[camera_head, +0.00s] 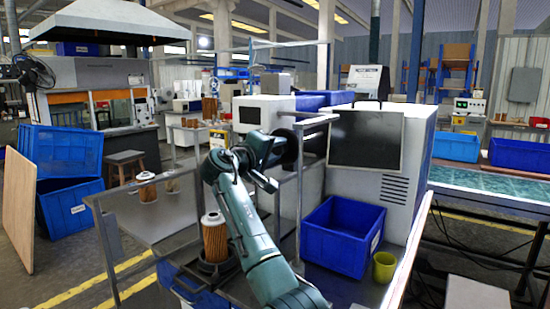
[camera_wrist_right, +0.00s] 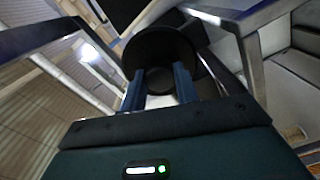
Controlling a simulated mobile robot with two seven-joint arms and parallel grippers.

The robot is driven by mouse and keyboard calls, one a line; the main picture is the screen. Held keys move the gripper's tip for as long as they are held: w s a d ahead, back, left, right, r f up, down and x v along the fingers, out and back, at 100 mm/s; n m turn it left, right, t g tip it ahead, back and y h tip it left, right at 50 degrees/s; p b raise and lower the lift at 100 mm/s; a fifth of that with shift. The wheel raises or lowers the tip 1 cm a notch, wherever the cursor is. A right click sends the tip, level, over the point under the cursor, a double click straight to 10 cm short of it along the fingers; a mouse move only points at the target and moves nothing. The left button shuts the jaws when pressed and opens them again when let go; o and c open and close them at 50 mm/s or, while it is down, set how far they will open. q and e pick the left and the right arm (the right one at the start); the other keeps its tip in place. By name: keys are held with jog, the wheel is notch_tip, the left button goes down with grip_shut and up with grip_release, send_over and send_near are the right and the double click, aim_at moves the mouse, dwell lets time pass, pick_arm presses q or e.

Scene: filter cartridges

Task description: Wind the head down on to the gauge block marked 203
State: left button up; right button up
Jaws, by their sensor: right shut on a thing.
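My right gripper (camera_head: 274,165) is raised in the middle of the head view, at a dark round knob or handwheel (camera_head: 290,147) beside a grey metal frame (camera_head: 318,120). In the right wrist view, the two blue fingers of my right gripper (camera_wrist_right: 160,86) are shut on this dark round knob (camera_wrist_right: 162,48). The head that the knob would drive is hard to make out behind my arm. No gauge block with a readable 203 shows. My left gripper is not in view.
An orange pleated filter cartridge (camera_head: 215,240) stands upright in a dark holder left of my arm. Another cartridge (camera_head: 146,188) stands on the grey table behind. A blue crate (camera_head: 343,235), a yellow-green cup (camera_head: 384,267) and a dark screen (camera_head: 366,139) are to the right.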

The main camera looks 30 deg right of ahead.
jog(key=shift+f+m+b, duration=0.1)
jog(key=shift+m+b, duration=0.8)
jog(key=shift+m, duration=0.9)
jog(key=o, duration=1)
jog(key=b+v, duration=0.1)
jog(key=v, duration=1.2)
